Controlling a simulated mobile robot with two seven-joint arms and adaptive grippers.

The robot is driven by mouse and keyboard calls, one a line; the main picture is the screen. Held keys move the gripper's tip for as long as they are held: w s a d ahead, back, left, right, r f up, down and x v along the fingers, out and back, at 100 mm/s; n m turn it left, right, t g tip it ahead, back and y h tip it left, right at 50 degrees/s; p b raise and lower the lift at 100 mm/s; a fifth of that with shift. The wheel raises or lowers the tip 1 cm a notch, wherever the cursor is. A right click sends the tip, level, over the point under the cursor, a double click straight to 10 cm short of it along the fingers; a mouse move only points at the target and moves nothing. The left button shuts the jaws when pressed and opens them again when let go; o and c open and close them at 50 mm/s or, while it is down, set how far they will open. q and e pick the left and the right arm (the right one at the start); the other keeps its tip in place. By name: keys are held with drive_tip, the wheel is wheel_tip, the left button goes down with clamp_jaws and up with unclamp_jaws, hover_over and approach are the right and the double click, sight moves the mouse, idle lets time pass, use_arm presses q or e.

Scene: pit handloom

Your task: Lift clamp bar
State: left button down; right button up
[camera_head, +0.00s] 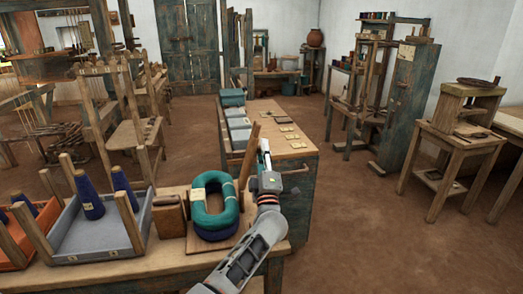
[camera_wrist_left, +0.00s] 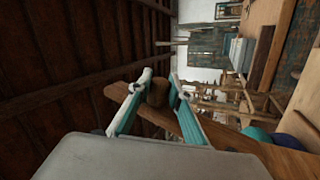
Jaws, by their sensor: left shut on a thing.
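The clamp bar (camera_head: 250,150) is a reddish-brown wooden bar. In the head view it stands steeply tilted above the wooden board beside the yarn hanks. In the left wrist view the bar (camera_wrist_left: 228,146) runs diagonally, with a round wooden knob (camera_wrist_left: 158,92) between the fingers. My left gripper (camera_head: 263,153) is at the bar's right side, shut on the clamp bar by its knob. Its pale and teal fingers also show in the left wrist view (camera_wrist_left: 157,100). The contact is partly hidden in the head view. My right gripper is not in view.
A teal yarn hank (camera_head: 214,204) lies on a dark blue one on the near table (camera_head: 170,266). A grey tray (camera_head: 88,238) with blue cones stands to the left. Behind is a bench (camera_head: 292,152) with boxes and cards. Floor to the right is open.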

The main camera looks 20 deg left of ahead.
use_arm(q)
drive_tip(key=shift+d+f, duration=0.15)
drive_tip(key=c, duration=1.8)
unclamp_jaws()
drive_tip(key=shift+w, duration=0.1)
drive_tip(key=v, duration=1.2)
